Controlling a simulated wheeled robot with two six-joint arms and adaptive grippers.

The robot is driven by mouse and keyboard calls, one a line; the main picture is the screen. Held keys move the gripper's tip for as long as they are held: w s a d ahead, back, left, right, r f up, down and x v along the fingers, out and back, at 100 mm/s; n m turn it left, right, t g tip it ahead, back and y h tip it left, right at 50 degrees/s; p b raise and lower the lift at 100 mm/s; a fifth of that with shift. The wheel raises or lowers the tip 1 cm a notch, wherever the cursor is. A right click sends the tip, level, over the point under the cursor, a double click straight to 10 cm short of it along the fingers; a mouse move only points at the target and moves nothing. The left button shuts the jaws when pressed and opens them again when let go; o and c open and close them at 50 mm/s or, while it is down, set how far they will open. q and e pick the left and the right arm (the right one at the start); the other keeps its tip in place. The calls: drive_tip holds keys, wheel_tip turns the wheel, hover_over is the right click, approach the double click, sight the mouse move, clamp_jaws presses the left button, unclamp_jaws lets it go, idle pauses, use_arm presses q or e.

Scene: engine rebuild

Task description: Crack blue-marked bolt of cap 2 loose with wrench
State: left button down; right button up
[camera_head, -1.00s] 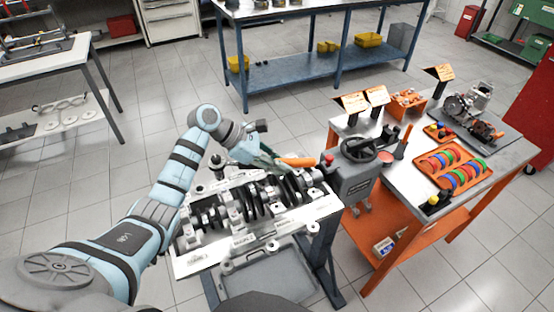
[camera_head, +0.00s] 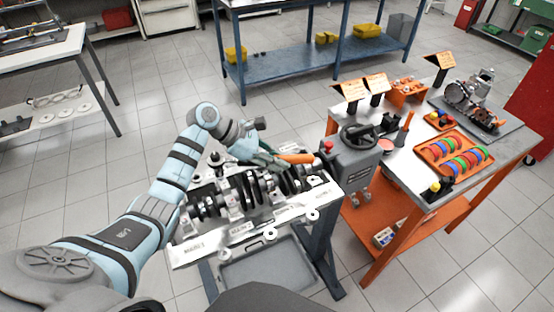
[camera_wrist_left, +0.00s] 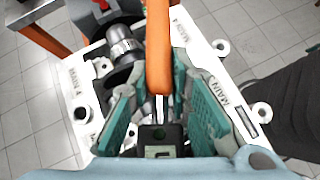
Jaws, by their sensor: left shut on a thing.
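My left gripper (camera_head: 266,160) is over the engine block (camera_head: 300,207), shut on a wrench with an orange handle (camera_head: 296,158). In the left wrist view the handle (camera_wrist_left: 159,50) runs away from me between the two teal fingers (camera_wrist_left: 163,112). The handle points right in the head view. The wrench's working end is hidden by the gripper, so I cannot tell whether it sits on a bolt. Labels MAIN 1 (camera_head: 195,250) and MAIN 2 (camera_head: 241,228) show along the block's near side. I cannot make out cap 2's blue-marked bolt. My right gripper is out of view.
The block stands on a stand with a grey tray (camera_head: 262,271) low down. A grey stand unit with a black handwheel (camera_head: 362,138) is close right of the wrench handle. The orange workbench (camera_head: 408,206) holds trays and engine parts. Clear floor lies behind the block.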

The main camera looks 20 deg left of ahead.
use_arm(q)
drive_tip(key=shift+f+b, duration=1.15)
drive_tip(key=shift+b, duration=0.05)
idle(1.4)
drive_tip(key=shift+w+a, duration=0.1)
idle(0.3)
drive_tip(key=shift+w+a+n+t+y, duration=0.3)
drive_tip(key=shift+w+n+t, duration=0.2)
drive_tip(key=shift+w+n, duration=0.1)
drive_tip(key=shift+w+a, duration=0.1)
drive_tip(key=shift+w, duration=0.05)
drive_tip(key=shift+w+a, duration=0.1)
drive_tip(key=shift+w+a+n+t+y, duration=0.3)
drive_tip(key=shift+w+n, duration=0.1)
drive_tip(key=shift+n, duration=0.2)
drive_tip(key=shift+w, duration=0.1)
drive_tip(key=shift+w+a+n+t+y, duration=0.3)
drive_tip(key=shift+w+a+n+t, duration=0.1)
drive_tip(key=shift+w+a+n, duration=0.1)
